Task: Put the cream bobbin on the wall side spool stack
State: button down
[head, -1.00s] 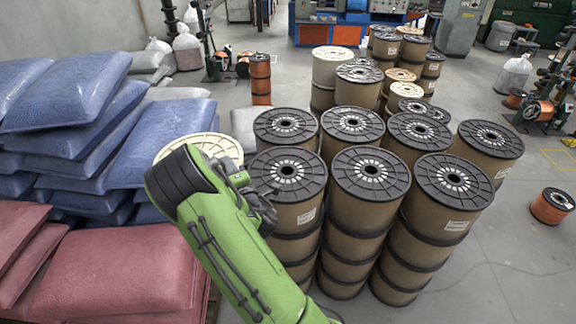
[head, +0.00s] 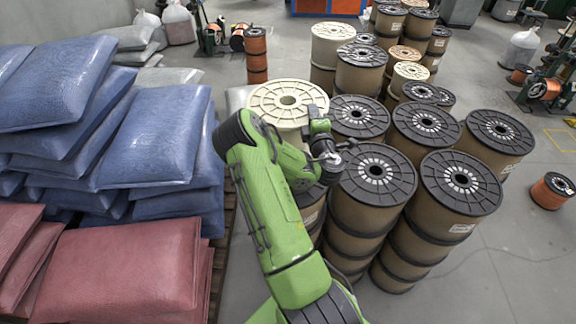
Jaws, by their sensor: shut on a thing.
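The cream bobbin (head: 262,101), a pale spool with a round centre hole, is at the left end of the black-topped spool stacks. My gripper (head: 316,112) is at its right edge and shut on it; the fingertips are mostly hidden. The bobbin covers the back-left stack seen earlier, so I cannot tell whether it touches anything below. My green arm hides its lower side and much of the front-left stack (head: 312,212). Other black-topped stacks stand to the right: back middle (head: 358,112), front middle (head: 376,176) and front right (head: 461,180). I cannot tell which stack is the wall side one.
Blue sacks (head: 155,135) and red sacks (head: 125,265) are piled at the left. More spools stand behind, including a cream-topped one (head: 333,32). A copper spool stack (head: 257,55) is at the back.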

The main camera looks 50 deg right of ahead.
jog(key=shift+d, duration=0.35)
notch_tip(320, 180, down, 10)
jog(key=b, duration=0.5)
jog(key=shift+s+a+r, duration=0.1)
jog(key=shift+r, duration=0.05)
jog(key=shift+f+b, duration=0.2)
jog(key=shift+b, duration=0.2)
jog(key=c, duration=1)
grip_release()
